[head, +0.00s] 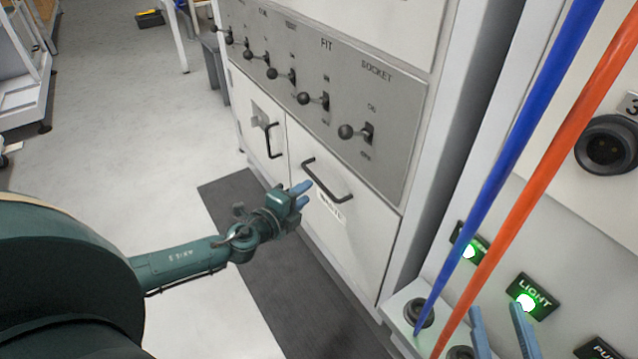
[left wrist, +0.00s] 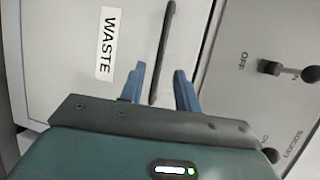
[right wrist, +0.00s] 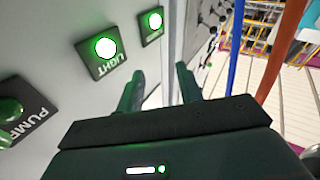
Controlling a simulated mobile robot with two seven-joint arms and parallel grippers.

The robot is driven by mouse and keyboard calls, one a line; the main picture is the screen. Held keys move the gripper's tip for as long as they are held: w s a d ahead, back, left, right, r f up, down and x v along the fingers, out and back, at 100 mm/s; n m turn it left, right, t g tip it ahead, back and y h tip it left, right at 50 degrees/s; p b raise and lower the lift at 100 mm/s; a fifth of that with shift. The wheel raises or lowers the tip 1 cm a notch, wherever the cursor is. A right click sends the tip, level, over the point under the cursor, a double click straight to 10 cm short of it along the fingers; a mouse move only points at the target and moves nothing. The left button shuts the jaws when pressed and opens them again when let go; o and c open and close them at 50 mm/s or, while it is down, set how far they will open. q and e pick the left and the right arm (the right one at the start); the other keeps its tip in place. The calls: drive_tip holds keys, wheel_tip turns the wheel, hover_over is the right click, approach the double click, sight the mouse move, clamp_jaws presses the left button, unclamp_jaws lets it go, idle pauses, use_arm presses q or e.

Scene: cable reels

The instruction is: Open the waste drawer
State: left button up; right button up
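The waste drawer (head: 345,237) is a white front low in the cabinet, with a black bar handle (head: 325,181) and a label that reads WASTE in the left wrist view (left wrist: 107,42). The drawer looks shut. My right gripper (head: 500,330) is open and empty, in front of the lit LIGHT button (right wrist: 106,48).
A grey panel (head: 300,60) with several black toggle levers lies above the drawer. Another front with a handle (head: 272,140) is to its left. Blue (head: 520,130) and orange (head: 565,150) cables hang at right.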

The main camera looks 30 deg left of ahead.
sight(319, 181)
use_arm(q)
drive_tip(key=b+x, duration=0.1)
drive_tip(key=x, duration=0.6)
drive_tip(key=shift+c, duration=0.2)
clamp_jaws()
